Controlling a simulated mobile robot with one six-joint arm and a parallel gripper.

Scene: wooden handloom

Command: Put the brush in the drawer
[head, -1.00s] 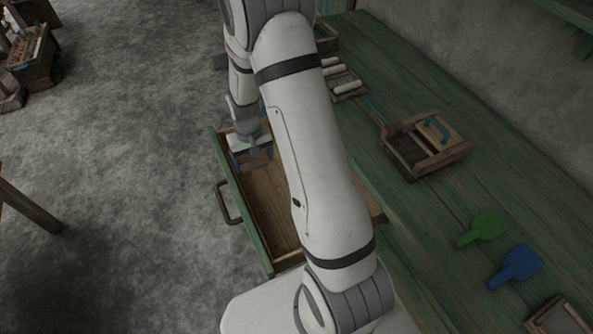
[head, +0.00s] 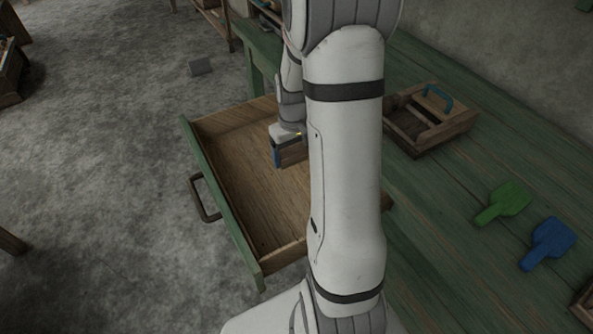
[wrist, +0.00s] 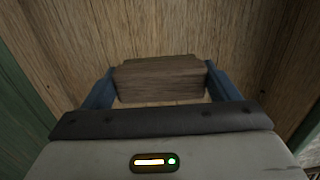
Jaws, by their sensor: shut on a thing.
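The drawer (head: 250,205) is pulled open from the green bench, with a green front and a bare wooden floor. My gripper (head: 285,157) is over the drawer's inside, toward its far end. Its blue fingers are shut on a brown wooden block-like piece, the brush (head: 294,154). In the wrist view the brush (wrist: 160,82) sits between the two fingers with drawer boards behind it. Its bristles are not visible. I cannot tell whether the brush touches the drawer floor. My arm hides the drawer's right part.
A wooden carrier with a blue handle (head: 440,128) stands on the green bench (head: 430,210). A green scoop-like tool (head: 505,201) and a blue one (head: 548,242) lie nearer. A metal handle (head: 203,199) sticks out from the drawer front.

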